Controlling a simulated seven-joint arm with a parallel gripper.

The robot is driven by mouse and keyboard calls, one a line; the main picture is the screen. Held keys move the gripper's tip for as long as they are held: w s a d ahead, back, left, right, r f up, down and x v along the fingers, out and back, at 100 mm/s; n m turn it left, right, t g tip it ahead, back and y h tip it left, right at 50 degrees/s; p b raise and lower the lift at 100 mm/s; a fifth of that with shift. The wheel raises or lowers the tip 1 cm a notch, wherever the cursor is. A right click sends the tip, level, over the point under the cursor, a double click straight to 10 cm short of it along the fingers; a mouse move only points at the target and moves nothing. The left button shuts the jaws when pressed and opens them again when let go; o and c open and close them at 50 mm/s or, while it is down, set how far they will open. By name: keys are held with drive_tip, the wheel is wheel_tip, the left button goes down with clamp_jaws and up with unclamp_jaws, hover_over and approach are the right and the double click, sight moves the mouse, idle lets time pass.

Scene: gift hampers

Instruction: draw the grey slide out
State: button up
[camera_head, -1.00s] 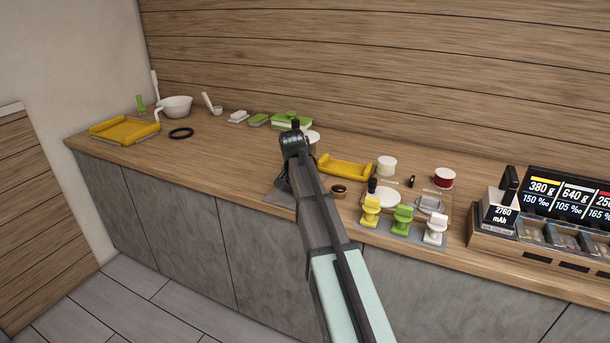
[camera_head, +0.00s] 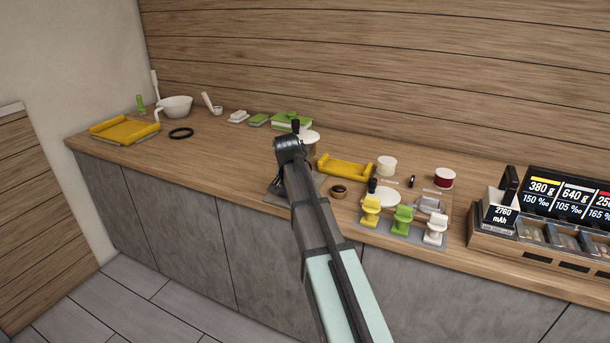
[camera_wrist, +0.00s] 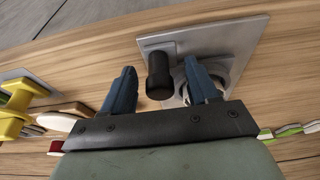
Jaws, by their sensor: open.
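A grey plate (camera_wrist: 248,35) lies on the counter in the wrist view, with a round pale metal part (camera_wrist: 212,68) on it, partly hidden by a finger. A short grey piece (camera_wrist: 160,47), which looks like the grey slide, shows beside an upright black knob (camera_wrist: 159,78). My gripper (camera_wrist: 162,84) is open and empty; its two blue-grey fingertips appear on either side of the knob. I cannot tell whether they touch it or how high they are. In the head view my gripper (camera_head: 276,187) is over the plate (camera_head: 316,183), which my arm mostly hides.
To the right are a dark-topped brown jar (camera_head: 338,192), a yellow tray (camera_head: 345,168) and a stand with yellow (camera_head: 371,209), green and white holders. A white pot (camera_head: 310,143) stands behind my arm. Clear counter (camera_head: 225,160) lies to the left.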

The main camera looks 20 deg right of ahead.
drive_tip(key=shift+r, duration=0.1)
idle(0.4)
drive_tip(key=shift+r, duration=3.4)
drive_tip(key=shift+r, duration=0.15)
drive_tip(key=v, duration=1.3)
drive_tip(key=s+a+f+n+g+y, duration=0.15)
drive_tip(key=s+f, duration=0.25)
drive_tip(key=f, duration=1)
drive_tip(key=s+a+f+n, duration=0.3)
drive_tip(key=s+f, duration=0.1)
drive_tip(key=f, duration=1)
drive_tip(key=s+a+f+n, duration=0.25)
drive_tip(key=s+f, duration=0.25)
drive_tip(key=f, duration=0.9)
drive_tip(key=s+f+n+g, duration=0.1)
drive_tip(key=s+f+g, duration=0.3)
drive_tip(key=s+f, duration=1.1)
drive_tip(key=s+f+n+g, duration=0.1)
drive_tip(key=s+f+g, duration=0.2)
drive_tip(key=s+f, duration=1.2)
drive_tip(key=s+y, duration=0.1)
drive_tip(key=s, duration=0.7)
drive_tip(key=shift+a+g, duration=0.35)
